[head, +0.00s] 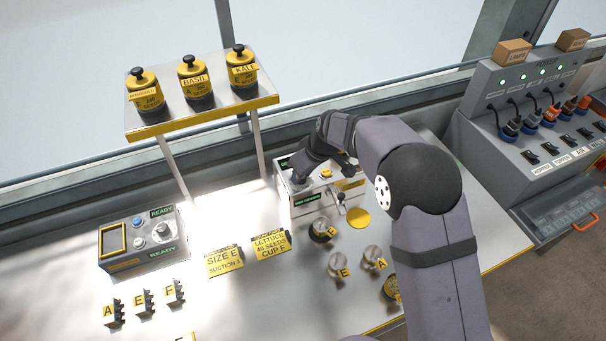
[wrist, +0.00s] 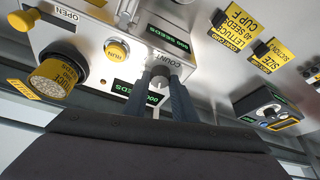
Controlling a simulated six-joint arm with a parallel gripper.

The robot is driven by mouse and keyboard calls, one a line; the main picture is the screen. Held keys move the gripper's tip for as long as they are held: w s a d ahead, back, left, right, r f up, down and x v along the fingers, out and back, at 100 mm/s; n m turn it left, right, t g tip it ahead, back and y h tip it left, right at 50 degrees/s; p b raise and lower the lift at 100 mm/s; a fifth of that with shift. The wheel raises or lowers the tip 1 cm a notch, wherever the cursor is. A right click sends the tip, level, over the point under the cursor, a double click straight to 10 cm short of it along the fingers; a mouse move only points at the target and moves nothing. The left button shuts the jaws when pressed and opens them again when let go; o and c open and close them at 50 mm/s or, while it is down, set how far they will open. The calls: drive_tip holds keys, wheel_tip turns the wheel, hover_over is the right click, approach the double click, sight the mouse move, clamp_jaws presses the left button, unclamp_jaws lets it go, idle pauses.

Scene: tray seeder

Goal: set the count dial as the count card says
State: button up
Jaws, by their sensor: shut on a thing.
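In the head view my gripper (head: 298,181) is at the box's left end, and the arm hides the dial. Green-on-black displays near the dial read SEEDS; one appears to show 000.
A SIZE card (head: 224,261) lies left of the count card. A control box (head: 138,241) stands at the left. Lettered cups (head: 342,263) stand in front of the seeder. A raised shelf (head: 203,111) holds three yellow canisters. A switch panel (head: 540,120) is at the right.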

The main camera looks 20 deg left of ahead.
drive_tip(key=m+t, duration=0.1)
drive_tip(key=m, duration=0.1)
drive_tip(key=shift+s+a+m+h, duration=0.1)
drive_tip(key=shift+m+h, duration=0.2)
drive_tip(key=shift+m, duration=0.1)
drive_tip(key=m, duration=0.2)
drive_tip(key=shift+a+m+t+h, duration=0.1)
drive_tip(key=shift+m+t+h, duration=0.2)
drive_tip(key=shift+h, duration=0.1)
drive_tip(key=shift+f+m+t+h+b, duration=0.15)
drive_tip(key=shift+m+t+h+b, duration=0.2)
drive_tip(key=shift+m+b, duration=0.7)
drive_tip(key=shift+s+m+h+b, duration=0.1)
drive_tip(key=shift+m+h+b, duration=0.35)
drive_tip(key=shift+m+b, duration=0.45)
drive_tip(key=shift+m, duration=0.25)
drive_tip(key=o, duration=1)
drive_tip(key=shift+o, duration=0.2)
drive_tip(key=shift+r, duration=0.2)
